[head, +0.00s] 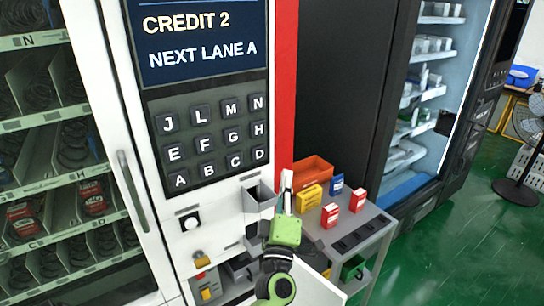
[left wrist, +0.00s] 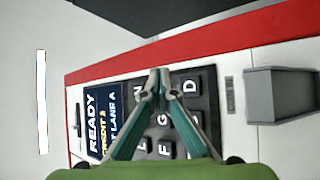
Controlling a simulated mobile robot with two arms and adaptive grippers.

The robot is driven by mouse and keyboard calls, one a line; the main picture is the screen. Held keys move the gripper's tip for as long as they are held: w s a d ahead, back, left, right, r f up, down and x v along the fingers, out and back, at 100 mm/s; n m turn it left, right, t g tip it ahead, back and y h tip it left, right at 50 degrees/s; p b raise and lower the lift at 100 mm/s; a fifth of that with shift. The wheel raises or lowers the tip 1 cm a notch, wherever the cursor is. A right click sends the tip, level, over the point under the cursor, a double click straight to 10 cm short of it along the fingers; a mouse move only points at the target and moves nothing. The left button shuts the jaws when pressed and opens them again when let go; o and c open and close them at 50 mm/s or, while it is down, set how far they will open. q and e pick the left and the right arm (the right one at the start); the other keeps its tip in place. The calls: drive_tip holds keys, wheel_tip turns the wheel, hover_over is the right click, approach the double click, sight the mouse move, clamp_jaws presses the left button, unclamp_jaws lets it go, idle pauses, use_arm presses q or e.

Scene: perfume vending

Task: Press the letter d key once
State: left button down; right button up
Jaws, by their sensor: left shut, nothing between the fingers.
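The D key (head: 260,154) is a dark square key with a white letter, at the lower right corner of the keypad (head: 190,101) in the head view. My left gripper (head: 287,181) is shut and empty, with its fingertips right of and below the D key in that picture. In the left wrist view the shut fingertips (left wrist: 160,73) lie over the keypad's edge near the D key (left wrist: 190,84), and the fingers hide part of the keys. A gap to the panel cannot be judged. My right gripper is not in view.
The screen (head: 202,40) above the keypad shows CREDIT 2. A grey bin (head: 260,196) juts from the panel below the D key. A grey table (head: 372,228) with small boxes and an orange tray (head: 311,170) stands to the right. A red strip (head: 285,85) edges the machine.

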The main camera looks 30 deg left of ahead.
use_arm(q)
drive_tip(key=b, duration=0.1)
approach(266, 147)
drive_tip(key=d+x, duration=0.1)
drive_tip(key=x, duration=0.4)
drive_tip(key=shift+a, duration=0.15)
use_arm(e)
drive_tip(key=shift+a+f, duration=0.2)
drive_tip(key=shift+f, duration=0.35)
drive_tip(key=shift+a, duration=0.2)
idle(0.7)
use_arm(q)
drive_tip(key=shift+w+a, duration=0.1)
drive_tip(key=shift+a, duration=0.05)
drive_tip(key=shift+w+a, duration=0.15)
drive_tip(key=shift+a, duration=0.1)
